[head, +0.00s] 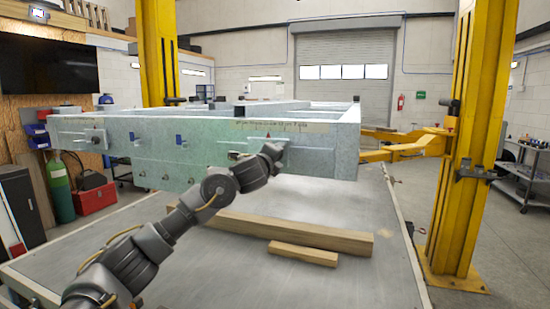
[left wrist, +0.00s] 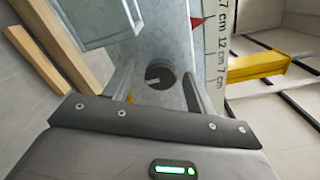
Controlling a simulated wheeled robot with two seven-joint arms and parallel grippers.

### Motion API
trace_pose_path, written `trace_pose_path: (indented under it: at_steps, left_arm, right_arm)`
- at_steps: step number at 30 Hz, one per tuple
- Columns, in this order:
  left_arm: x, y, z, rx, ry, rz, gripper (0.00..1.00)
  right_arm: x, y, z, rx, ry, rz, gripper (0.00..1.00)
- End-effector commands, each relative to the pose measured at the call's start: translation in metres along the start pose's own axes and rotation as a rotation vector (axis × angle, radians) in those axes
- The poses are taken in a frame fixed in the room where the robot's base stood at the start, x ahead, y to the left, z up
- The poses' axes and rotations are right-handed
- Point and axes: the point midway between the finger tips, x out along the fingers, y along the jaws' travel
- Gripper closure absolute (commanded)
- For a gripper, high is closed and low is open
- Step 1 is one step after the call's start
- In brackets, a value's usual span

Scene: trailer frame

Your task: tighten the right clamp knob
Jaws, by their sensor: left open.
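The trailer frame (head: 210,140) is pale grey-green metal and stands on the grey table. My left arm reaches its front face near the right clamp (head: 285,151); the wrist hides most of the clamp and my gripper there. In the left wrist view the right clamp knob (left wrist: 160,78) is a dark round knob with a pale bar mark. My left gripper (left wrist: 163,88) is open, with its fingers on either side of the knob; I cannot tell whether they touch it. A red pointer (left wrist: 197,21) stands beside a printed scale (left wrist: 222,50). My right gripper is not in view.
Wooden beams (head: 290,230) lie on the table (head: 230,280) under and in front of the frame. Another clamp (head: 80,138) is on the frame's left end. Yellow lift posts (head: 470,140) stand behind and to the right. The front of the table is clear apart from my arm.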

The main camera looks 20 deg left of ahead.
Motion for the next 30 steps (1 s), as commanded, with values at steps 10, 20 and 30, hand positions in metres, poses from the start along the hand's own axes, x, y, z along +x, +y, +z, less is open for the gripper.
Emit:
trace_pose_path:
  at_steps: [10, 20, 30]
  left_arm:
    - [-0.021, 0.002, -0.001, -0.002, 0.001, -0.002, 0.44]
    - [-0.084, 0.001, 0.0, 0.0, -0.001, -0.004, 0.44]
    - [-0.108, 0.001, 0.0, 0.0, 0.0, 0.0, 0.44]
  right_arm:
    - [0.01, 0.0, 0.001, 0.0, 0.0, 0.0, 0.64]
    - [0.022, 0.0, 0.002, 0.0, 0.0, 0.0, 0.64]
    - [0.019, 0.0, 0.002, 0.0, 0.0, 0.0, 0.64]
